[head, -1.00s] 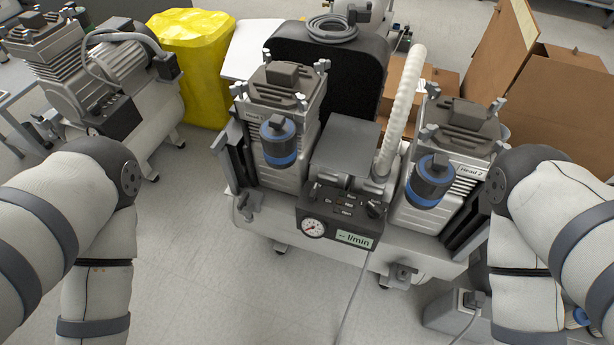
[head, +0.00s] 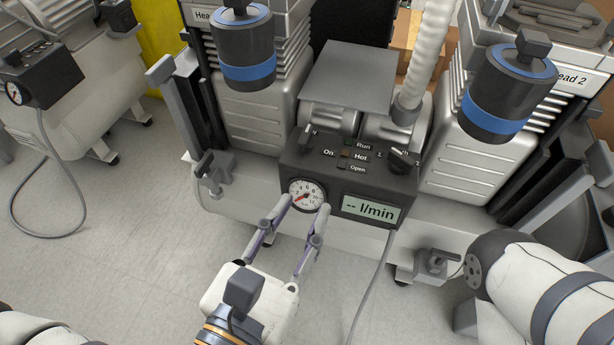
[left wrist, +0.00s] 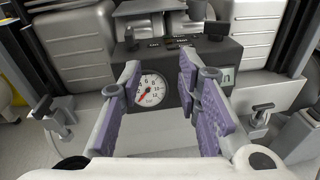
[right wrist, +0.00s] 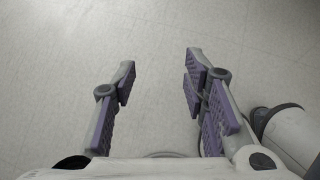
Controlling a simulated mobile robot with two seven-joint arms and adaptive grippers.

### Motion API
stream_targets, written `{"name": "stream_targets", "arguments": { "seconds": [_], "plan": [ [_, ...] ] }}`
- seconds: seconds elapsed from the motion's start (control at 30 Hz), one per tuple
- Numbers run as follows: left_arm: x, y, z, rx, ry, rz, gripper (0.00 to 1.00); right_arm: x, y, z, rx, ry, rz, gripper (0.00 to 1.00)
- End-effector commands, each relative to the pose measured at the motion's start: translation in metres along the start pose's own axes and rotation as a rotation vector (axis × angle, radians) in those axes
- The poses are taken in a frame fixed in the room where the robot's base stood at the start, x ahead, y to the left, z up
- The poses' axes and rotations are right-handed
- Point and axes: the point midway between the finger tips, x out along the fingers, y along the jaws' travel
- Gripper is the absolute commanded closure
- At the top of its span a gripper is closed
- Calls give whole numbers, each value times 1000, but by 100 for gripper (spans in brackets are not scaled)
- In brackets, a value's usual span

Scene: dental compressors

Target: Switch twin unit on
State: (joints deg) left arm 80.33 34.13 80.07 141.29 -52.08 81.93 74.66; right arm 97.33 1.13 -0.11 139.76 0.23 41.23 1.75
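The twin unit stands ahead, with a dark control box (head: 325,172) at its front. The box bears a round pressure gauge (head: 306,195), a display (head: 371,209) reading "-- l/min", a switch (head: 307,138) by the "On" label and another knob (head: 400,160). Small Run, Hot and Open lamps sit between them. My left gripper (head: 304,208) is open and empty, its fingertips in front of and below the gauge. In the left wrist view the box shows between the purple-padded fingers (left wrist: 160,85). My right gripper (right wrist: 158,75) is open and empty over bare floor.
Two blue-banded filter canisters (head: 245,48) (head: 507,88) flank the box. A ribbed white hose (head: 430,50) rises behind it. A valve (head: 434,262) juts from the tank's lower front, and a cable (head: 372,285) hangs below the box. Another compressor (head: 75,90) stands left. Floor between is clear.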

Motion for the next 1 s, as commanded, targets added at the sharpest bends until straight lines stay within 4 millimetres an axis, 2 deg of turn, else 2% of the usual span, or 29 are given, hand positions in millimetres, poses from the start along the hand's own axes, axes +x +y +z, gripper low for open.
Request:
{"name": "stream_targets", "arguments": {
  "seconds": [0.03,0.13,0.27,0.5,0.6,0.77,1.0],
  "plan": [
    [8,18,-12,-45,-28,62,69,10,-1,-4,-22,-36,-1,60],
    [14,38,-2,-82,-78,123,69,11,-2,-1,-45,-54,-2,60],
    [35,42,6,-83,-90,129,69,11,-2,0,-47,-59,-2,60],
    [96,49,10,-81,-87,127,69,20,-2,-2,-48,-81,0,60],
    [114,51,11,-81,-86,125,69,23,-2,-3,-49,-88,0,60],
    [129,52,14,-80,-85,124,69,24,-1,-4,-50,-93,1,60],
    [131,53,15,-80,-85,123,69,24,-1,-3,-50,-93,1,60]
  ]
}}
